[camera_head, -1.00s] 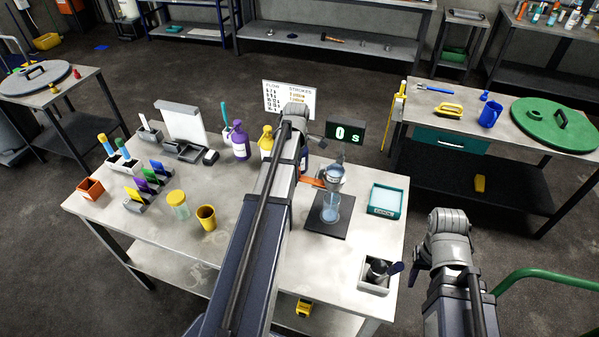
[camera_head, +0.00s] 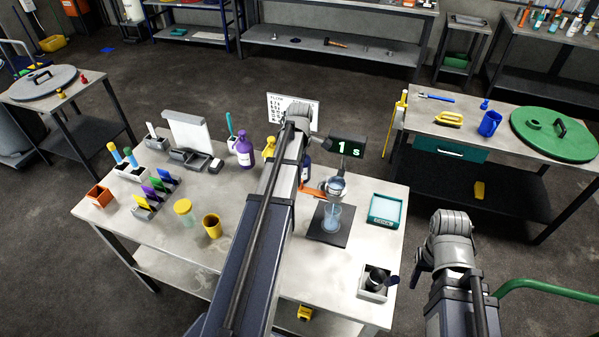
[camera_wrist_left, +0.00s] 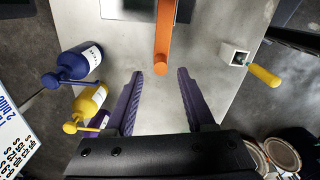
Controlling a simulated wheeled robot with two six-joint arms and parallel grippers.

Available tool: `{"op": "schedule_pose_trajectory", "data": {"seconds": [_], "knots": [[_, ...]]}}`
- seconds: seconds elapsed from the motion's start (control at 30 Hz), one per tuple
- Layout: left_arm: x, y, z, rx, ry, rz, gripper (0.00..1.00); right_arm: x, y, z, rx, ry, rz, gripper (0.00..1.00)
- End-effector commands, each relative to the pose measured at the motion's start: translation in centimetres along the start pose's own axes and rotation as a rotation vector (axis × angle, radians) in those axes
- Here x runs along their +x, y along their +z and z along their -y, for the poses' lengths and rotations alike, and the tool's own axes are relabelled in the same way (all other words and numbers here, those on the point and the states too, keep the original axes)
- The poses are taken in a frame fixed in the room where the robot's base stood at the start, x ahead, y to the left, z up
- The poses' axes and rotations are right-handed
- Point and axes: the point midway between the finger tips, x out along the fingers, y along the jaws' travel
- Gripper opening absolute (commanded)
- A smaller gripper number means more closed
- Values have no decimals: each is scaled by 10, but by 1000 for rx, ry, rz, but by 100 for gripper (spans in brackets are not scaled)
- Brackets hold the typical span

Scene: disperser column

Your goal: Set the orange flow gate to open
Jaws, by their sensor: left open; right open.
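The orange flow gate (camera_head: 312,191) sticks out to the left of the metal disperser cup (camera_head: 335,186), above a clear beaker (camera_head: 332,217) on a dark plate. In the left wrist view the gate is an orange bar (camera_wrist_left: 162,42), coming down from the top edge. My left gripper (camera_wrist_left: 160,73) is open, with the bar's rounded end between its fingertips and a gap on each side. My right gripper (camera_head: 419,262) is open and empty, off the table's right side.
A timer (camera_head: 347,146) reading 1 s stands behind the disperser. A teal-rimmed tray (camera_head: 385,210) and a white holder (camera_head: 374,291) stand to the right.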

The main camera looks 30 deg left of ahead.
Motion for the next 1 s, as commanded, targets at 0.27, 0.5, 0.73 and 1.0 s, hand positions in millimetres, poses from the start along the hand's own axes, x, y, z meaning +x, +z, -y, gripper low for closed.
{"op": "schedule_pose_trajectory", "data": {"seconds": [0.27, 0.5, 0.73, 1.0], "knots": [[-26, 0, 0, -1, 0, -1, 55, -26, 2, -2, 0, 0, 1, 50], [-25, 0, 0, -1, 0, -1, 55, -25, 2, -2, 0, 0, 1, 50], [-25, 0, 0, -1, 0, -1, 55, -25, 2, -2, 0, 0, 1, 50], [-63, 0, 0, -1, 0, -1, 55, -62, 4, -6, 6, -1, 2, 50]]}}
